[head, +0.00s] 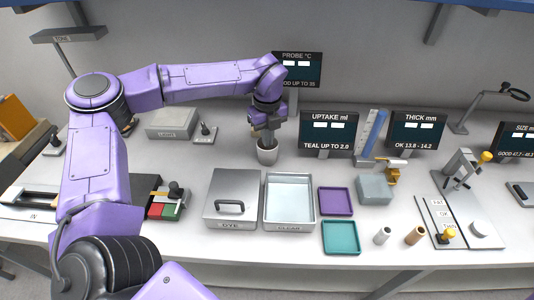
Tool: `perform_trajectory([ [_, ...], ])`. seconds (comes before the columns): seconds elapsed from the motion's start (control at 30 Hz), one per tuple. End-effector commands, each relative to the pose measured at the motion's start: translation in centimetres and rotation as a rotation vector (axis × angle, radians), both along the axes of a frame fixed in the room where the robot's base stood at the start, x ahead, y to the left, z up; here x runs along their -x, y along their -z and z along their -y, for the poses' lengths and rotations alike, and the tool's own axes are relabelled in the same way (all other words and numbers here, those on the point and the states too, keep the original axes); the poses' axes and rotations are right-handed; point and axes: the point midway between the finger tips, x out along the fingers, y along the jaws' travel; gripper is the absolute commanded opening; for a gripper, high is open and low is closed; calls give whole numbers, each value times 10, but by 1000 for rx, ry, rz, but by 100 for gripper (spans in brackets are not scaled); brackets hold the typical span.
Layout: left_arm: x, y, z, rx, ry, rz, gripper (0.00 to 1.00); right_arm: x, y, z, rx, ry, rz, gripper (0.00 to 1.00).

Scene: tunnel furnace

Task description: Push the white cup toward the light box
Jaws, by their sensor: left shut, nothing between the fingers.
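A whitish cup (267,156) stands upright on the bench behind the lidded box and the clear-labelled tray. My left gripper (268,140) points down at the cup from above. Its fingers are shut with nothing between them, and their tips overlap the cup's rim in the head view. I cannot tell whether they touch the cup or reach inside it. A grey box (173,121), which looks like the light box, lies to the left of the cup at the back of the bench. My right gripper is out of view.
A lidded metal box (232,188) and a pale blue tray (290,180) lie in front of the cup. A small dark-knobbed device (205,133) stands between the cup and the grey box. Signs (328,131) line the back. Purple (336,214) and teal (341,250) trays lie right.

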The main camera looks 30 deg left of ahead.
Motion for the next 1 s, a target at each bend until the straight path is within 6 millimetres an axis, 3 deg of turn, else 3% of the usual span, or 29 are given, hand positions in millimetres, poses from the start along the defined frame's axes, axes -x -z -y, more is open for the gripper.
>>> perform_trajectory([
  [1.0,0,23,0,0,0,0,0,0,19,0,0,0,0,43],
])
